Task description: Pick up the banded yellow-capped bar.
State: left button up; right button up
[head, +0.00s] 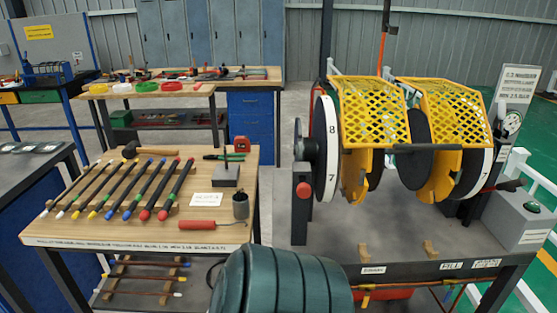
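Several dark bars lie side by side, slanting, on the left wooden workbench (228,178). Their near ends carry white, yellow, blue and red caps. A thin bar with a yellow near cap (92,214) lies around the middle of the row, between thin white-capped bars on its left and thicker blue-capped bars on its right. Bands show on some of the bars, but they are too small to tell clearly on this one. Neither of my grippers shows in the head view.
More bars lie on the lower shelf. A yellow-guarded machine (372,125) fills the right bench.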

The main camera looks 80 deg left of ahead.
aim_at(92, 216)
jog(key=k+j+u, duration=0.15)
jog(key=u, duration=1.25)
jog(key=j+u, duration=1.25)
jog(key=i+j, duration=0.1)
jog(key=j, duration=0.3)
jog(key=i+j+u, duration=0.1)
jog(key=j, duration=0.3)
jog(key=i+j, duration=0.15)
jog(key=j, duration=0.2)
jog(key=i+j+u, duration=0.1)
jog(key=j, duration=0.3)
